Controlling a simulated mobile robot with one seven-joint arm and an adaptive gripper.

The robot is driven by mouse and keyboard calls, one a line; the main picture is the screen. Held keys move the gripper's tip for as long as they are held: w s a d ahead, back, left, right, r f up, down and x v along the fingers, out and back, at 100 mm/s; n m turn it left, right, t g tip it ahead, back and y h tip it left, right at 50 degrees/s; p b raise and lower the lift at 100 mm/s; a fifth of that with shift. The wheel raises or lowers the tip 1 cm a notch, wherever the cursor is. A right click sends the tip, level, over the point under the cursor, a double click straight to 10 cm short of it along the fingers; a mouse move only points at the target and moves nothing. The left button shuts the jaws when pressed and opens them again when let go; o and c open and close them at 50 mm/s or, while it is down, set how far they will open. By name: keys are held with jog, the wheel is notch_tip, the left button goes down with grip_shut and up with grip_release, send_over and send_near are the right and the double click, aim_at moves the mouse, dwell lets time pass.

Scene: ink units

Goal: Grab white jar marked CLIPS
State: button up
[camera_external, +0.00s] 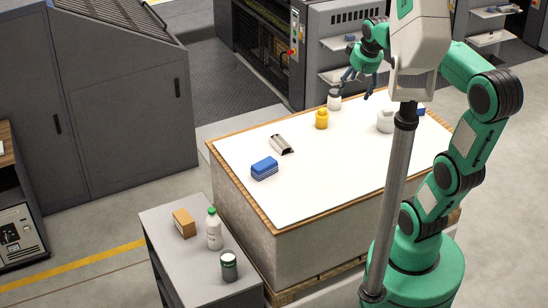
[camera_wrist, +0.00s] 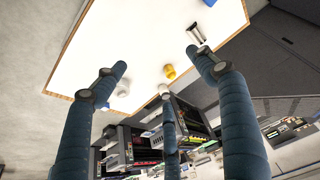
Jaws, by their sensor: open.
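Two whitish jars stand on the white-topped stack; no label is legible, so I cannot tell which is marked CLIPS. The larger white jar (camera_external: 385,121) is at the right, partly behind my arm's column. The smaller jar (camera_external: 334,99) is near the far edge. In the wrist view, the larger jar (camera_wrist: 122,90) shows beside the left finger, and the smaller one (camera_wrist: 163,88) shows just past the middle finger's tip. My gripper (camera_external: 360,82) has blue fingers spread open, empty, above the stack's far side. It also frames the wrist view (camera_wrist: 157,64).
A yellow jar (camera_external: 321,119), a metal tool (camera_external: 281,144) and a blue block (camera_external: 264,168) share the top. A blue item (camera_external: 420,110) is partly hidden at right. A grey cabinet (camera_external: 165,262) in front holds a box, a bottle and a can. The front middle is clear.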

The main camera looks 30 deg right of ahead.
jog(key=w+d+r+g+p, duration=0.1)
jog(key=w+d, duration=0.1)
jog(key=w, duration=0.6)
jog(key=w+d, duration=0.3)
jog(key=w, duration=0.4)
jog(key=m+g+p, duration=0.1)
jog(key=g+p, duration=0.2)
jog(key=p, duration=0.1)
send_over(335, 91)
notch_tip(335, 91, down, 27)
jog(key=shift+a+f, duration=0.1)
jog(key=shift+f, duration=0.25)
jog(key=shift+f, duration=0.1)
jog(key=shift+f+p, duration=0.45)
jog(key=shift+f, duration=3.75)
